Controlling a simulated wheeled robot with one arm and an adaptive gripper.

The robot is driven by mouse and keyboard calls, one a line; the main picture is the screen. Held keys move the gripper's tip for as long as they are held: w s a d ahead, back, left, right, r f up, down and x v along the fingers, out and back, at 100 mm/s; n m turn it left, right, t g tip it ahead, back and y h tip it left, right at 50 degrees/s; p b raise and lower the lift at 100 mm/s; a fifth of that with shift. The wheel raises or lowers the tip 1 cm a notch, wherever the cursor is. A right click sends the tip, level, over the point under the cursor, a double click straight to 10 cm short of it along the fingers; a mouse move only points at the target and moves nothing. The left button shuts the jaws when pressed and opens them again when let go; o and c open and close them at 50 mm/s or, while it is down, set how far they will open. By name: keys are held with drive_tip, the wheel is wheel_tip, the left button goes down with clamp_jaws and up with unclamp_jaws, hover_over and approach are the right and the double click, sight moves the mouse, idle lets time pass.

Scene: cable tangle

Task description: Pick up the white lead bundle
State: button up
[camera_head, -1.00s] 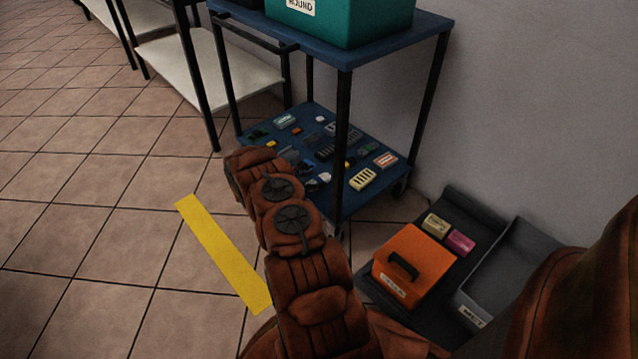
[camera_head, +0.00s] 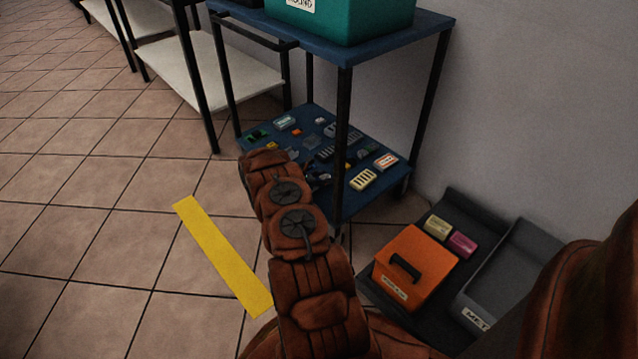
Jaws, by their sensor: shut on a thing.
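My arm reaches up from the bottom to the lower blue shelf (camera_head: 340,206) of a cart. Its wrist end is at the shelf's left front edge. My gripper is hidden behind the wrist, so its fingers and anything between them do not show. I cannot make out the white lead bundle for certain. A small whitish item (camera_head: 320,121) lies toward the back of the shelf, too small to identify.
Several small parts lie on the shelf, including a cream slotted block (camera_head: 363,179) near the front post. A teal bin (camera_head: 350,22) stands on the cart top. An orange box (camera_head: 412,262) and a grey tray (camera_head: 512,268) sit at lower right.

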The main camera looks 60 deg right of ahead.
drive_tip(key=c, duration=0.5)
drive_tip(key=shift+r, duration=0.15)
drive_tip(key=shift+c, duration=0.2)
